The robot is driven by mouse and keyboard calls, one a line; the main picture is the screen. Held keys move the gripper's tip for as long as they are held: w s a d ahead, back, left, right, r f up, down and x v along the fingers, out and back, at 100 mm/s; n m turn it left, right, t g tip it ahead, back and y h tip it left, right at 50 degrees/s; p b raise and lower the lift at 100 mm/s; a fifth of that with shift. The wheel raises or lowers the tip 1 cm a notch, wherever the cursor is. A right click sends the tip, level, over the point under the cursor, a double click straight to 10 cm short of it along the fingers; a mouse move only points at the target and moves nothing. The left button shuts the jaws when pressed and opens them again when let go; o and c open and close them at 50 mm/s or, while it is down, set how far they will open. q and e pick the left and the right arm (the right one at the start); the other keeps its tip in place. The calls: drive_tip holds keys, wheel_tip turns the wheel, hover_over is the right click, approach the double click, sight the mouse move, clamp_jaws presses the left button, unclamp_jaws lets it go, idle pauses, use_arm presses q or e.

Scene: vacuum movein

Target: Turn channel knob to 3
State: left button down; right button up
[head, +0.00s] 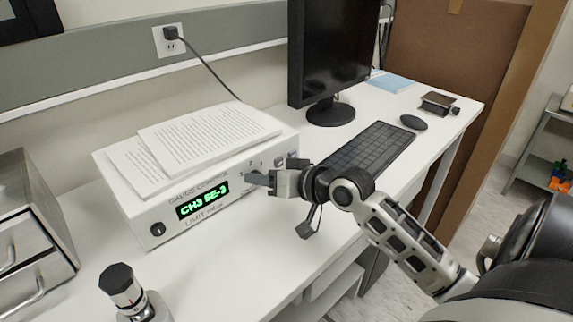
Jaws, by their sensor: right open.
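The white gauge controller (227,211) stands on the white table, its front panel facing right and toward me. A round black knob (158,229) sits at the panel's lower left. Small controls (279,162) show at the panel's right end. My right gripper (257,180) is open, its fingertips close to the right part of the panel, hiding some of it. My left gripper is out of view.
Papers (208,137) lie on the controller. A monitor (330,113), keyboard (366,150) and mouse (413,122) stand to the right. A metal box (35,235) is at the left. A black-capped metal fitting (122,286) stands in front. The table between fitting and gripper is clear.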

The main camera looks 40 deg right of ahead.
drive_tip(key=b+v, duration=0.1)
drive_tip(key=v, duration=1.4)
drive_tip(key=shift+s+b, duration=0.2)
drive_tip(key=shift+b, duration=0.15)
drive_tip(key=shift+d+r, duration=0.1)
drive_tip(key=shift+r, duration=0.05)
